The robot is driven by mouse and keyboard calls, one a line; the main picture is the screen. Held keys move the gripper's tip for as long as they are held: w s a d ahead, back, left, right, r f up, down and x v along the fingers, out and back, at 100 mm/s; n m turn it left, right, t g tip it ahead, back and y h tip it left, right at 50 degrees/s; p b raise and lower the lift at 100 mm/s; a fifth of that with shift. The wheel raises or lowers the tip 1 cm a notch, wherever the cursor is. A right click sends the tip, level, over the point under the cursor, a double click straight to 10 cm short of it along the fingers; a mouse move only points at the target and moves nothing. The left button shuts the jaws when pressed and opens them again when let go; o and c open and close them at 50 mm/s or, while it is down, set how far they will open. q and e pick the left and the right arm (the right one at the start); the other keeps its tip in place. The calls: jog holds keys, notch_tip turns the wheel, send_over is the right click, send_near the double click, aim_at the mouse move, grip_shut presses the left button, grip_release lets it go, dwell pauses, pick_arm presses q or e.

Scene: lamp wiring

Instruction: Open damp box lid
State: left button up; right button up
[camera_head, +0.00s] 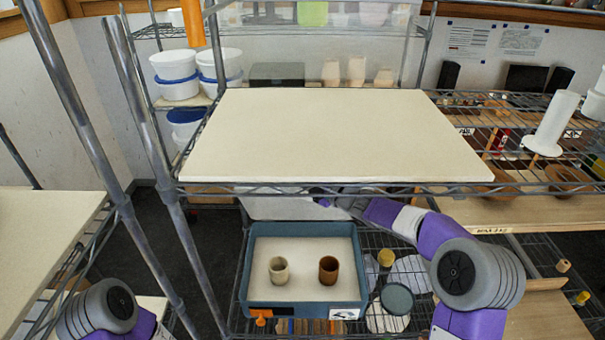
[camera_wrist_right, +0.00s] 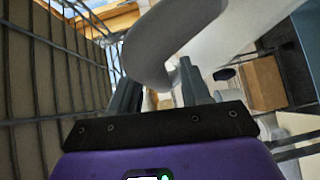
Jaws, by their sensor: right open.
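The damp box (camera_head: 244,262) is a blue-grey open-topped box on the lower wire shelf, with a pale bed inside. A pale cup (camera_head: 278,270) and a brown cup (camera_head: 328,270) stand in it. A whitish panel, apparently the lid (camera_head: 285,209), shows raised behind the box's back edge, partly hidden by the upper shelf. My right gripper (camera_head: 325,202) is by the panel's right side, mostly hidden under the shelf edge. In the right wrist view its fingers (camera_wrist_right: 158,88) are apart, with a pale grey curved surface close beyond them; contact cannot be told. My left gripper is out of view.
A wide cream board (camera_head: 330,135) lies on the shelf above the box. Metal posts (camera_head: 150,180) stand at left. Right of the box are a yellow cup (camera_head: 386,258) and a dark round dish (camera_head: 397,298). An orange-handled tool (camera_head: 261,316) is at the front.

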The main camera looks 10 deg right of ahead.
jog(key=b+v, duration=0.1)
jog(key=v, duration=0.6)
dwell(0.3)
